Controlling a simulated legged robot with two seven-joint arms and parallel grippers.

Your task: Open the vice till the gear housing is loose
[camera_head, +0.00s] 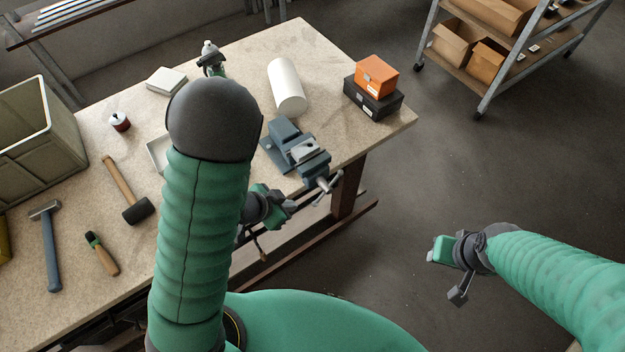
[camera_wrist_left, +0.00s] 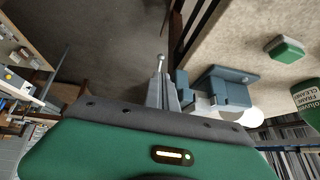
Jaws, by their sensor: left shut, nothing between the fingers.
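The blue-grey vice (camera_head: 296,146) is fixed at the bench's near right edge; it also shows in the left wrist view (camera_wrist_left: 228,88). A light grey metal piece (camera_head: 306,147), probably the gear housing, sits at its jaws; I cannot tell how tightly. The vice's bar handle (camera_head: 327,184) sticks out at the front. My left gripper (camera_head: 287,204) is shut and empty, just left of and below the handle, seemingly apart from it. In the left wrist view a ball-ended bar (camera_wrist_left: 161,60) shows beyond my fingers (camera_wrist_left: 162,95). My right gripper (camera_head: 450,272) hangs over the floor, away from the bench.
A white roll (camera_head: 287,86) lies behind the vice. An orange box (camera_head: 376,76) on a black case (camera_head: 373,99) stands right of it. A mallet (camera_head: 128,191), a hammer (camera_head: 47,245) and a crate (camera_head: 38,140) are on the left. Open floor lies right of the bench.

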